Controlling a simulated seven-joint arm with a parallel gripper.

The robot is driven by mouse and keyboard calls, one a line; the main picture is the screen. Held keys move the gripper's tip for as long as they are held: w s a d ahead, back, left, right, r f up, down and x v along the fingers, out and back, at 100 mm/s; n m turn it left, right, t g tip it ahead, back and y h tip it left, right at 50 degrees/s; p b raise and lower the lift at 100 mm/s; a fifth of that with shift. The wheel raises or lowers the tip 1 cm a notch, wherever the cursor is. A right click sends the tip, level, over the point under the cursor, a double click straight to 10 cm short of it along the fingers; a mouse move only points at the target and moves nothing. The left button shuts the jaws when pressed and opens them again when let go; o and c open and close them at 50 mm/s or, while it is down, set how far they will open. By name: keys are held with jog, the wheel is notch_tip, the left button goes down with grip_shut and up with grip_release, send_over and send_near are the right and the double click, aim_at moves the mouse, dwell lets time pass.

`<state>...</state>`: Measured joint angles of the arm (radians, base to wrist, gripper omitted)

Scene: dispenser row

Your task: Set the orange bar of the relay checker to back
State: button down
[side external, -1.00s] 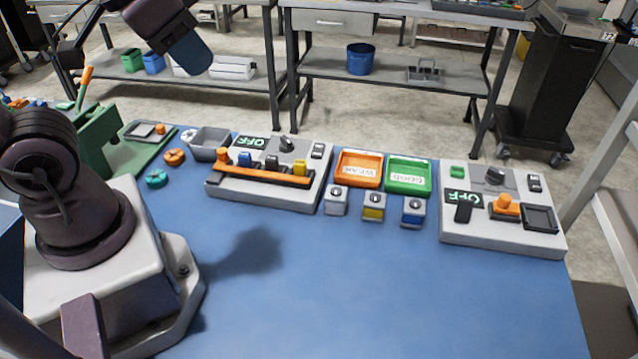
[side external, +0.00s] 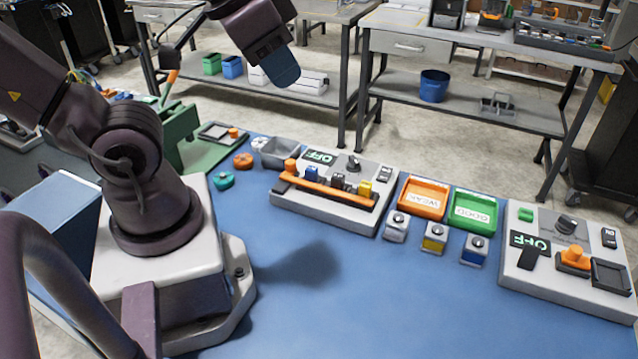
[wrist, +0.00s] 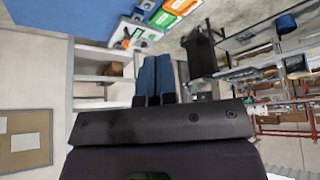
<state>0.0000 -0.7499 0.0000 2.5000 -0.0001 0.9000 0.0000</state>
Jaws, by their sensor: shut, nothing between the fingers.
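The relay checker (side external: 322,212) is a pale grey box on the blue table, with an OFF display, a dark knob and a rocker switch. Its long orange bar (side external: 322,191) lies across the near part of the top, in front of several small blue, dark and yellow relays (side external: 364,188). An orange knob (side external: 290,165) stands at the bar's left end. My gripper (side external: 284,78) is high above the table, well clear of the checker and touching nothing. Its blue fingers (wrist: 154,76) are shut together and empty in the wrist view.
Right of the checker are an orange WEAK tray (side external: 423,198), a green GOOD tray (side external: 474,208) and small button blocks (side external: 434,237). A second grey box (side external: 540,286) with an orange plunger stands farther right. A grey bin (side external: 281,153) is left. The front table is clear.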

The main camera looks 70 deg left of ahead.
dwell(0.4)
jog(key=c, duration=1.6)
grip_release()
jog(key=o, duration=0.3)
jog(key=shift+a+f, duration=0.15)
jog(key=shift+a, duration=0.15)
jog(key=shift+o, duration=0.5)
jog(key=w+a+f+n+g, duration=0.3)
jog(key=a+f+g, duration=0.1)
jog(key=a+f, duration=0.4)
jog(key=a, duration=0.2)
jog(key=shift+w+a+f+n+g, duration=0.2)
jog(key=shift+w+a+n+g, duration=0.1)
jog(key=shift+g, duration=0.1)
jog(key=m, duration=0.4)
send_near(291, 161)
jog(key=shift+g, duration=0.4)
jog(key=f, duration=0.9)
jog(key=shift+w+f, duration=0.2)
jog(key=shift+w, duration=0.1)
jog(key=shift+c, duration=0.5)
